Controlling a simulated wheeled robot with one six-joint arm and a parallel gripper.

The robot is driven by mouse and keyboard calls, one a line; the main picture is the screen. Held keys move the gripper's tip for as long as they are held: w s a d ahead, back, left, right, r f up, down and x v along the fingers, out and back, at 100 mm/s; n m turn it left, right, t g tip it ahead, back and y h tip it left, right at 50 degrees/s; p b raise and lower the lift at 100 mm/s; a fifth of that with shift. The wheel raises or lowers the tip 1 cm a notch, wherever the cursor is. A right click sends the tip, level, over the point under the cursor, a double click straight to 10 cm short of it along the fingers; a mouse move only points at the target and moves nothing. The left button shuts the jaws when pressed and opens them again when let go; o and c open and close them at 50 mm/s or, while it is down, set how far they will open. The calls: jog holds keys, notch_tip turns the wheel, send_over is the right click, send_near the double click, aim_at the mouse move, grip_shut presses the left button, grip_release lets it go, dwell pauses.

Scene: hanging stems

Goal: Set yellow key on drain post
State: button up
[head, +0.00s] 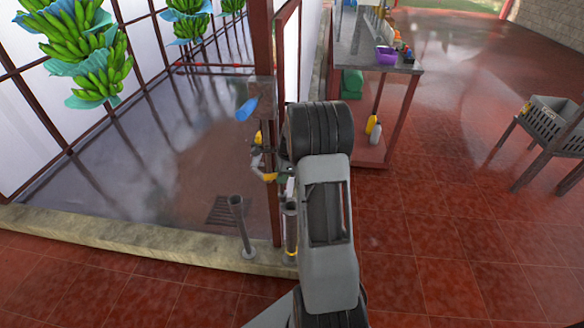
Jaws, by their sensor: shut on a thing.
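A yellow piece (269,177), which looks like the yellow key, shows just left of my forearm at the red column. My gripper (273,164) is small in the head view and partly hidden by my arm; it is shut on the yellow key. A short grey open-topped post (240,222) stands on the curb, left of the gripper and lower in the picture. A second grey post (291,228) with a yellow band near its foot stands to its right, partly covered by my arm. I cannot tell which one is the drain post. The key appears above both posts.
A red column (265,50) with a grey box and a blue item (247,108) rises beside my arm. A stone curb (130,232) borders the wet floor with a drain grate (221,210). Banana bunches hang at left. A bench (375,60) stands behind; open tiles lie right.

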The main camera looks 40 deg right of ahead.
jog(key=d+m, duration=0.3)
jog(key=shift+s+d+r+m+t+h, duration=0.2)
jog(key=shift+s+r+m+t+h, duration=0.1)
jog(key=shift+r, duration=0.1)
jog(key=shift+d+f, duration=0.15)
jog(key=shift+d, duration=0.05)
jog(key=b+x, duration=0.1)
jog(key=x, duration=0.1)
jog(key=b+x, duration=0.1)
jog(key=b, duration=0.1)
jog(key=s+d+b+x, duration=0.1)
jog(key=x, duration=0.1)
jog(key=shift+w+a+f+b, duration=0.1)
jog(key=shift+f+b, duration=0.3)
jog(key=shift+f, duration=0.1)
jog(key=shift+p, duration=0.3)
jog(key=shift+f, duration=0.1)
dwell(0.5)
jog(key=shift+s+d+b+x, duration=0.15)
jog(key=shift+b+x, duration=0.2)
jog(key=shift+x, duration=0.55)
jog(key=shift+s+d+b+x, duration=0.15)
jog(key=shift+b+x, duration=0.15)
jog(key=shift+x, duration=0.6)
jog(key=shift+s+d+b+x, duration=0.15)
jog(key=shift+b+x, duration=0.2)
jog(key=shift+x, duration=0.55)
dwell(1.9)
jog(key=shift+w+f, duration=0.1)
jog(key=shift+f, duration=0.05)
